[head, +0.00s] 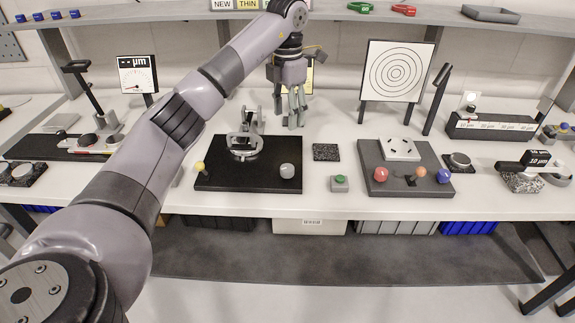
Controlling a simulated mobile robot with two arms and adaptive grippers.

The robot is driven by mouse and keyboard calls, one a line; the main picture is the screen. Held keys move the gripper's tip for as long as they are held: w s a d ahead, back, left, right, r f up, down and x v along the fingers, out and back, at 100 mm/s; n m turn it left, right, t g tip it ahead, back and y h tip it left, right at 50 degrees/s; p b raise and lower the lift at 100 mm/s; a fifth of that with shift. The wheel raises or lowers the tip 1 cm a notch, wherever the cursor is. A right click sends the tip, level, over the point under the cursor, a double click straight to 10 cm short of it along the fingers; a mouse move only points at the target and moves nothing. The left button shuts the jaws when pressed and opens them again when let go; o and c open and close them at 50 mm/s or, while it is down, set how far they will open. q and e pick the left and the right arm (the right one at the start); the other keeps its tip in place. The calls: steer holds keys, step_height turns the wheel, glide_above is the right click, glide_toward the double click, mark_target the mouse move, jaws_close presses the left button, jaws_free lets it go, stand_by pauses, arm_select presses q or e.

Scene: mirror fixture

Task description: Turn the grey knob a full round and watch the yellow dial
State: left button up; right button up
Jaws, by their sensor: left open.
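The grey knob (287,171) sits at the front right of a black base plate (243,180). A smaller yellow knob (199,168) stands at the plate's front left. A grey metal mirror mount (243,143) stands towards the back of the plate. My left gripper (295,122) hangs fingers down near the plate's back right corner, open and apart from the grey knob. A yellow-edged panel (310,75) is mostly hidden behind my gripper; I cannot tell whether it is the yellow dial. My right gripper is out of view.
A white dial panel (137,75) marked µm stands at the back left. A speckled black pad (326,152) and a green button box (340,184) lie right of the plate. Farther right are a ringed target board (392,70) and a grey plate (405,182) with coloured knobs.

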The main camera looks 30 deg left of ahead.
mark_target(288, 167)
arm_select(q)
step_height(288, 167, down, 17)
steer(key=p, duration=0.3)
steer(key=shift+f+p, duration=0.2)
steer(key=shift+p, duration=0.1)
steer(key=shift+w, duration=0.1)
steer(key=c, duration=1.1)
steer(key=shift+c, duration=0.2)
steer(key=shift+n, duration=0.4)
